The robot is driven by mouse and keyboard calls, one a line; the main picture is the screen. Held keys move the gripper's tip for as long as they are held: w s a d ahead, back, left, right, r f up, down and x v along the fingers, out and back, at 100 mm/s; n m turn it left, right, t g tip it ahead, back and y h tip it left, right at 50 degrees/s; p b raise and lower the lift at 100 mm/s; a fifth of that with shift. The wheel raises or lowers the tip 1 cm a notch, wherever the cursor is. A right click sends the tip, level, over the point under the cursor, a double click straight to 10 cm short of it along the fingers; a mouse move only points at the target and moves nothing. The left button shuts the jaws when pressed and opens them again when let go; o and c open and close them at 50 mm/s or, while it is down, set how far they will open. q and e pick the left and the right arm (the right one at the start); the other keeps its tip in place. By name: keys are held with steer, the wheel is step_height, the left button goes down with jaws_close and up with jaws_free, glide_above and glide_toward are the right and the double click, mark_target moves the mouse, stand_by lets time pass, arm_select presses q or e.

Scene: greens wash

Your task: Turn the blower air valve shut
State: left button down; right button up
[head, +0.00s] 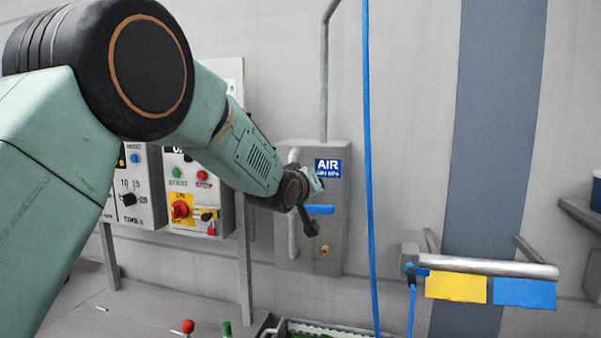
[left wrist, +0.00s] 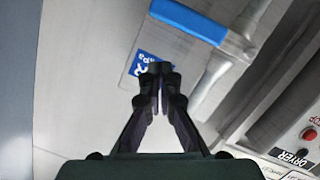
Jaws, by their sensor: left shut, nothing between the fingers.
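The air valve's blue lever (head: 320,209) lies level on a grey panel (head: 335,245) with a blue AIR label (head: 328,168). My left gripper (head: 311,228) is in front of this panel, shut and empty, with its tips just left of and below the lever. In the left wrist view the blue lever (left wrist: 188,20) is at the top, beyond the shut fingertips (left wrist: 157,68), with a visible gap in the picture. The label (left wrist: 147,65) is partly hidden behind the fingers there. The lever's left end is partly hidden by the gripper in the head view. My right gripper is not in view.
Control boxes with buttons and a red knob (head: 180,209) stand left of the panel, behind my left arm. A blue hose (head: 369,150) hangs right of the panel. A metal bar (head: 490,267) with yellow and blue tags sticks out further right. A crate (head: 283,327) stands below.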

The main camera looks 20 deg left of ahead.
arm_select(q)
steer(key=r+b+v, duration=0.1)
steer(key=b+v, duration=0.2)
steer(key=v, duration=0.7)
steer(key=s+f+m+g+b, duration=0.1)
steer(key=s+f+g+b, duration=0.3)
steer(key=f, duration=1)
steer(key=s+f+m+b, duration=0.15)
steer(key=s+f, duration=0.35)
steer(key=f, duration=0.8)
steer(key=s+f+m+g+b, duration=0.25)
steer(key=s+f, duration=0.25)
steer(key=f, duration=0.9)
steer(key=s+f+g+b, duration=0.9)
steer(key=s+f+b, duration=0.1)
steer(key=s+f, duration=2.1)
steer(key=shift+s+a+y, duration=0.2)
steer(key=shift+s+y, duration=0.2)
steer(key=shift+s, duration=0.55)
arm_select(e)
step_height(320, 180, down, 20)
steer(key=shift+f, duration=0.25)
